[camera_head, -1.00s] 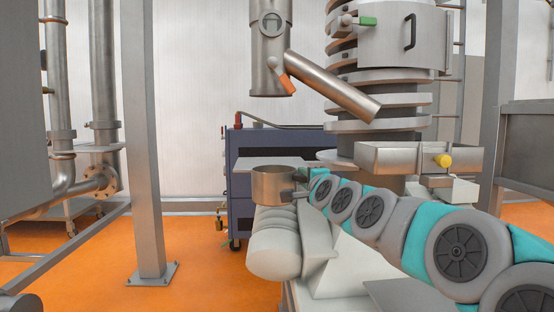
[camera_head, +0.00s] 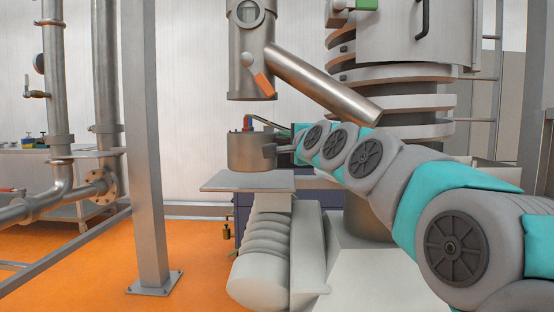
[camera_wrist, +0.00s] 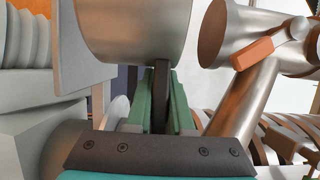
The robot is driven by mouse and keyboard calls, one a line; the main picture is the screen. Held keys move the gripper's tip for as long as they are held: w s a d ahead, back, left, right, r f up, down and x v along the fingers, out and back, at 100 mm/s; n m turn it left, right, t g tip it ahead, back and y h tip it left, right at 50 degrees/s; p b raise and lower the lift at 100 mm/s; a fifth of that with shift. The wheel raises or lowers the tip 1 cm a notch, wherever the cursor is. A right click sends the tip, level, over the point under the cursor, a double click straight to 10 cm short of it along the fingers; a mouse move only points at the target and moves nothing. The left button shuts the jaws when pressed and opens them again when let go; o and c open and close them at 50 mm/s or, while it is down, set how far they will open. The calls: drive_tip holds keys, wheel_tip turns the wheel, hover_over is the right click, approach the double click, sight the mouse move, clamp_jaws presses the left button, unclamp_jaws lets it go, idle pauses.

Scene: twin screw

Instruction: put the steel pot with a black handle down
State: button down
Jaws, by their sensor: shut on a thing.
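The steel pot (camera_head: 252,152) is upright in the head view, just above a flat grey plate (camera_head: 246,181). I cannot tell whether its base touches the plate. My gripper (camera_head: 283,150) is at the pot's right side. In the wrist view the pot (camera_wrist: 132,30) fills the top, and its black handle (camera_wrist: 161,85) runs down between the green fingers of my gripper (camera_wrist: 162,95). The fingers are shut on the handle. The plate shows at the left of the wrist view (camera_wrist: 85,50).
A vertical steel pipe (camera_head: 251,60) with an orange-handled valve (camera_head: 262,84) hangs above the pot. A slanted steel tube (camera_head: 325,85) runs down to the right, above my arm. A ribbed pale housing (camera_head: 268,245) is below the plate. A steel post (camera_head: 143,150) stands at left.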

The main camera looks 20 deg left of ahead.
drive_tip(key=shift+w+a+f, duration=0.75)
drive_tip(key=shift+w+f, duration=0.05)
drive_tip(key=shift+w, duration=1.2)
drive_tip(key=shift+w+a+f, duration=0.75)
drive_tip(key=shift+w, duration=1.3)
drive_tip(key=shift+w+a+f, duration=0.75)
drive_tip(key=shift+w+f, duration=0.05)
drive_tip(key=shift+w, duration=1.2)
drive_tip(key=c, duration=0.8)
unclamp_jaws()
drive_tip(key=shift+f, duration=0.1)
drive_tip(key=shift+s+d, duration=0.2)
drive_tip(key=b+v, duration=0.1)
drive_tip(key=v, duration=1)
drive_tip(key=shift+s, duration=0.25)
drive_tip(key=shift+d, duration=0.1)
